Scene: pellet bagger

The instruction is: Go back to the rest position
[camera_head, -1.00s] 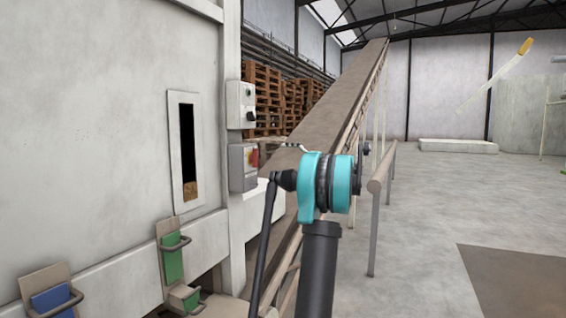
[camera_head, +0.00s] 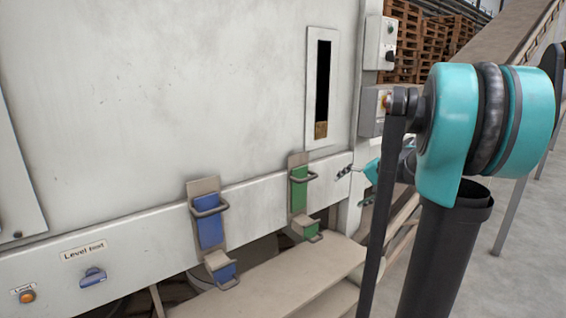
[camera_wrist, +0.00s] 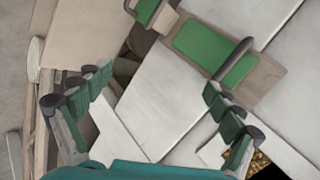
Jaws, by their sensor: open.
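My gripper (camera_head: 346,172) shows small in the head view, to the right of the green-padded bracket (camera_head: 299,190) on the machine's front, with a gap between them. My teal arm joint and dark column cover part of the arm behind them. In the wrist view my gripper (camera_wrist: 158,82) has its two fingers spread wide apart, with nothing between them. The green-padded bracket (camera_wrist: 203,47) lies beyond the fingertips there, untouched.
A blue-padded bracket (camera_head: 210,228) is left of the green one. A tan ledge (camera_head: 275,283) runs below. A level window (camera_head: 321,90) and control boxes (camera_head: 380,43) are on the machine. A conveyor (camera_head: 510,30) rises at right, with open floor (camera_head: 520,265) below it.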

